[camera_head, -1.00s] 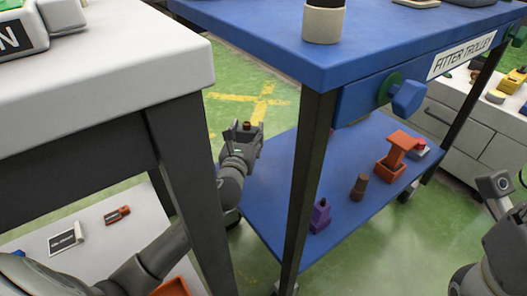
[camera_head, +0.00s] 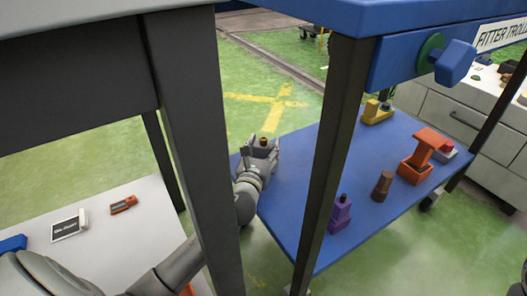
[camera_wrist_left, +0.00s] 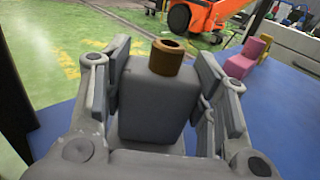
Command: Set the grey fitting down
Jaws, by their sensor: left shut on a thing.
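The grey fitting (camera_wrist_left: 155,100) is a grey block with a brown ring-shaped top. It stands upright between the fingers of my left gripper (camera_wrist_left: 165,95), which is shut on it. In the head view my left gripper (camera_head: 260,150) appears at the left edge of the trolley's blue lower shelf (camera_head: 345,225), with the fitting's brown top showing. The wrist view shows blue shelf behind and to the right of the fitting, and green floor to the left. The fitting's underside is hidden, so I cannot tell whether it touches the shelf. My right gripper does not show.
The shelf holds a purple fitting (camera_head: 340,214), a brown one (camera_head: 382,186), an orange one (camera_head: 424,155) and a yellow one (camera_head: 376,112). The trolley's dark leg (camera_head: 338,150) stands right of my gripper. A table leg (camera_head: 200,150) stands left of it.

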